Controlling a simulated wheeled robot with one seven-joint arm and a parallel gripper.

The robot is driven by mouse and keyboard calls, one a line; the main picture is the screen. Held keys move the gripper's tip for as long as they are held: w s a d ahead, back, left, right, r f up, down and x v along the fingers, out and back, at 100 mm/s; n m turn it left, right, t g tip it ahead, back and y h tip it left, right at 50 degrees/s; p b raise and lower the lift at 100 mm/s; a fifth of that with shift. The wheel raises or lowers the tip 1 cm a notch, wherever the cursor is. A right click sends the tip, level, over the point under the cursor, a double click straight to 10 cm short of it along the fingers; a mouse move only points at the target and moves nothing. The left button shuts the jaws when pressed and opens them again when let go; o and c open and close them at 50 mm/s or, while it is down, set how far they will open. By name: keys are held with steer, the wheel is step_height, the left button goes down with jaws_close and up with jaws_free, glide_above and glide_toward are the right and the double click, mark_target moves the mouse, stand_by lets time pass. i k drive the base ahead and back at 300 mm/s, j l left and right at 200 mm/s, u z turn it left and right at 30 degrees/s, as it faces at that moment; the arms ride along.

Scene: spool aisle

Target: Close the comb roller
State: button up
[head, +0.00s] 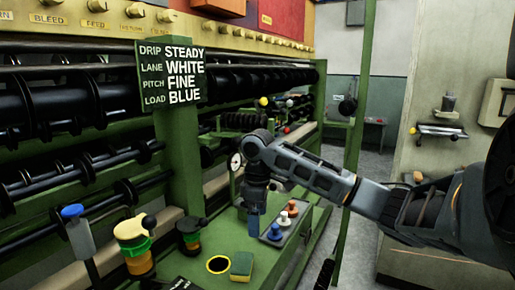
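Several long black rollers with discs (70,105) run along the green machine frame on the left. A shorter dark ribbed roller (243,121) sits behind the green post, above my arm. I cannot tell for sure which of these is the comb roller, or whether it stands open. My gripper (253,228) points down over the green bench top, just left of a grey strip with blue, orange and white knobs (284,226). It is well below the ribbed roller and apart from it. Its fingers are seen edge-on, and nothing clear shows between them.
A sign (171,76) reads DRIP STEADY, LANE WHITE, PITCH FINE, LOAD BLUE. Open floor lies beyond.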

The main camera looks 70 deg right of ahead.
mark_target(239, 121)
steer(key=z, duration=1.15)
